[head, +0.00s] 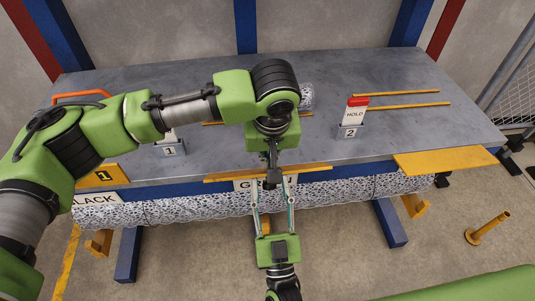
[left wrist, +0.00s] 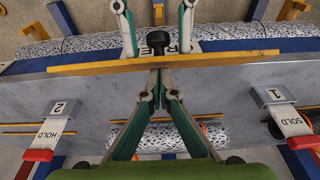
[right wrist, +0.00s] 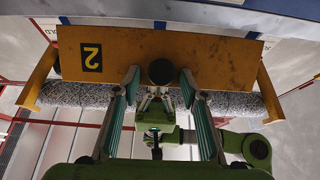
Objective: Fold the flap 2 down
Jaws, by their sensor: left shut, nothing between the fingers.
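Flap 2 (head: 311,170) is a yellow panel at the table's front edge, standing up and seen nearly edge-on in the head and left wrist views. The right wrist view shows its broad face (right wrist: 215,58) with a black "2" and a dark round knob (right wrist: 162,72). My left gripper (head: 272,168) is shut and empty on the table side, its tips close behind the flap; I cannot tell whether they touch. My right gripper (head: 273,183) is on the front side, open, with its fingertips (right wrist: 160,73) either side of the knob and no grip on it.
A yellow flap marked 1 (head: 103,177) is at the left of the front edge, another yellow flap (head: 445,160) at the right. A patterned roll (head: 345,191) hangs below the edge.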

